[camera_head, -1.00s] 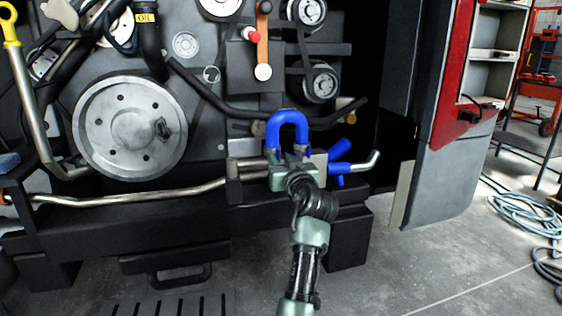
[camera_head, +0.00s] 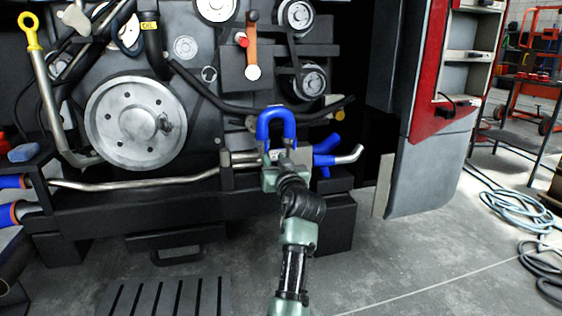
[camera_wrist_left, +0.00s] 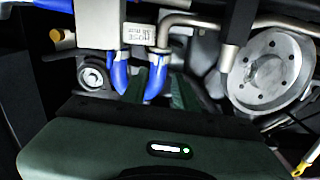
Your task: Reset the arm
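My left arm comes up from the bottom middle of the head view. Its green gripper (camera_head: 278,165) is at the lower end of a blue U-shaped hose (camera_head: 276,118) on the front of the engine. In the left wrist view the two dark green fingers (camera_wrist_left: 160,88) are apart. One leg of the blue hose (camera_wrist_left: 157,75) shows between them, with a gap beside the right finger. The other leg is left of the left finger. Whether a finger touches the hose is unclear. My right gripper is not in view.
A large metal pulley (camera_head: 135,122) is left of the hose. A metal pipe with a blue sleeve (camera_head: 325,150) sits just right of the gripper. A red and grey cabinet panel (camera_head: 430,160) stands at the right, with coiled hoses (camera_head: 520,208) on the floor.

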